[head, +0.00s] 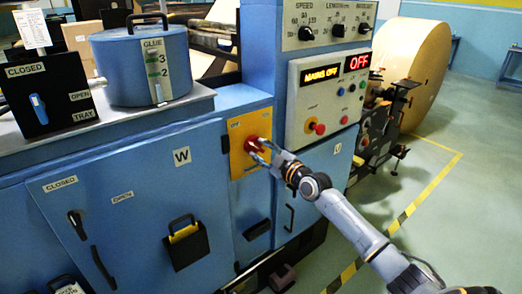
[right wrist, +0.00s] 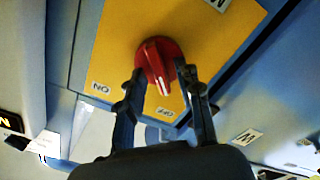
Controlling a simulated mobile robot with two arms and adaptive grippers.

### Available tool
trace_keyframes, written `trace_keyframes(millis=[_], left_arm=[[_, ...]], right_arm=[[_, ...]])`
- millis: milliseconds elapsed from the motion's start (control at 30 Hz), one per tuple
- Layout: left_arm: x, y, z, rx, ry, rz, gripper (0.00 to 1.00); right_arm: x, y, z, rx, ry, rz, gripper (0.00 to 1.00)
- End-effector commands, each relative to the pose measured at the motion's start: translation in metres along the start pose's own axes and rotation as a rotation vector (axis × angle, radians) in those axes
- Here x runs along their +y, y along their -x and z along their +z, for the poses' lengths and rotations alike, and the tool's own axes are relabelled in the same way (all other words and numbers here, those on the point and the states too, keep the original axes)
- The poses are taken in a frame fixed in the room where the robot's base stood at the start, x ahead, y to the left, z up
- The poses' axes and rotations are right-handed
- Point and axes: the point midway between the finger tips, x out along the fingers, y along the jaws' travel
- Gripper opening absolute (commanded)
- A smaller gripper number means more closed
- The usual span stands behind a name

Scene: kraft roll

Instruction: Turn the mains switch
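The mains switch is a red rotary knob (head: 253,144) on a yellow plate (head: 236,163) on the blue machine's front. In the right wrist view the knob (right wrist: 153,60) has a raised ridge with a white line pointing toward the upside-down OFF label (right wrist: 166,112). An ON label (right wrist: 101,88) is at the left. My right gripper (head: 261,151) is at the knob. In the right wrist view its fingers (right wrist: 160,78) stand apart on either side of the ridge, with gaps visible; contact with the knob's rim cannot be told. My left gripper is not in view.
A push-button panel (head: 318,127) is right of the plate. A blue glue pot (head: 125,65) stands on the machine top. A large kraft roll (head: 418,60) is behind right. Floor at right is clear.

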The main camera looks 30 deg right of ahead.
Motion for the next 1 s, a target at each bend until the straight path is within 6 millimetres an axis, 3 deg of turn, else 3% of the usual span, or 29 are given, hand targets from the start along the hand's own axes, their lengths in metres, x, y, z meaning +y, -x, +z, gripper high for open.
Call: trace_keyframes(millis=[333,500,1000], left_arm=[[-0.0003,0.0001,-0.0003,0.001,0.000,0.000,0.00],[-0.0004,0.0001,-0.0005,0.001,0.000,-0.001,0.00],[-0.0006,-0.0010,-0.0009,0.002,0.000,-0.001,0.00]], right_arm=[[-0.0002,-0.0037,0.0001,0.000,0.000,0.000,0.35],[-0.0002,-0.0035,0.0002,0.000,0.000,0.000,0.00],[-0.0002,-0.0034,0.0004,0.000,-0.068,-0.001,0.00]])
